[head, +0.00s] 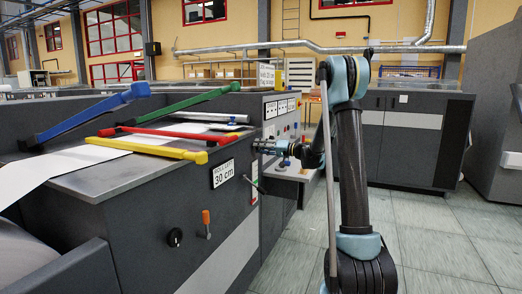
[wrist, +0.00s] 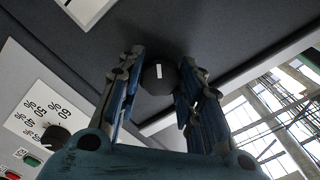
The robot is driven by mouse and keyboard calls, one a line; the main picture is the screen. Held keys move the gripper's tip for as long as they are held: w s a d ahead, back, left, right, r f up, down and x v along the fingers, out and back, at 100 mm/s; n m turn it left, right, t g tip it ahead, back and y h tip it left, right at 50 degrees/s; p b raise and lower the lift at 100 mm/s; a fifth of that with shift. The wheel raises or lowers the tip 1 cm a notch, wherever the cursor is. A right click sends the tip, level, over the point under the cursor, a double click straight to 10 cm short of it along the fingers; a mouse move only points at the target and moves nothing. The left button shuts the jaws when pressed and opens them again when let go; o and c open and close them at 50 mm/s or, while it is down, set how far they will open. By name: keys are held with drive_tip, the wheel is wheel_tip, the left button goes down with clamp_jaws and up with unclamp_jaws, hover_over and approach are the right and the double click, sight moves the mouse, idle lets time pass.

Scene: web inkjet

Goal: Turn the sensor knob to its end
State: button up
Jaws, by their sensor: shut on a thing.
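A round black knob with a white line (wrist: 158,76) is on the dark machine face in the wrist view. The line points nearly straight up and down in that picture. My gripper (wrist: 161,62) has one blue-and-grey finger on each side of the knob and is shut on it. In the head view my gripper (head: 258,147) reaches left to the side of the dark machine, beside the "30 cm" sign. The gripped knob is hidden there.
A second black knob (wrist: 56,138) sits on a white percent scale. The machine (head: 130,215) has an orange-handled lever (head: 206,222) and another black knob (head: 175,237). Coloured bars (head: 150,148) lie across its top. The tiled floor (head: 445,240) to the right is clear.

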drive_tip(key=shift+w+d+n, duration=0.1)
drive_tip(key=shift+n, duration=3.7)
drive_tip(key=shift+n, duration=0.3)
drive_tip(key=o, duration=1.1)
drive_tip(key=v, duration=1.2)
